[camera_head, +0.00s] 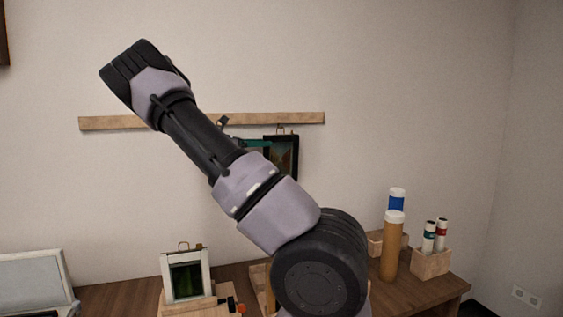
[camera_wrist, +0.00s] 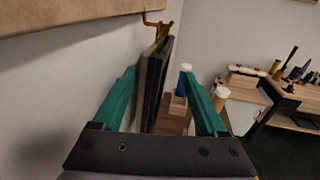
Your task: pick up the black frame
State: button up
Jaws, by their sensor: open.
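The black frame (camera_head: 294,150) hangs from a clip below a wooden rail on the wall in the head view. My arm hides its left part. In the wrist view the black frame (camera_wrist: 157,88) shows nearly edge-on, with a tan layer on its wall side and a brass hook (camera_wrist: 159,22) above. My gripper (camera_wrist: 159,72) is open, with one green finger on each side of the frame's edge. Gaps show between the fingers and the frame. In the head view a green finger of my gripper (camera_head: 257,143) shows beside the frame; the rest is hidden behind my arm.
The wooden rail (camera_head: 285,118) runs along the wall above. Another desk (camera_wrist: 297,118) stands farther right.

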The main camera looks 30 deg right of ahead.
aim_at(275, 141)
jog(key=d, duration=0.7)
jog(key=shift+s+d, duration=0.15)
jog(key=shift+s, duration=0.1)
grip_shut()
dwell(1.1)
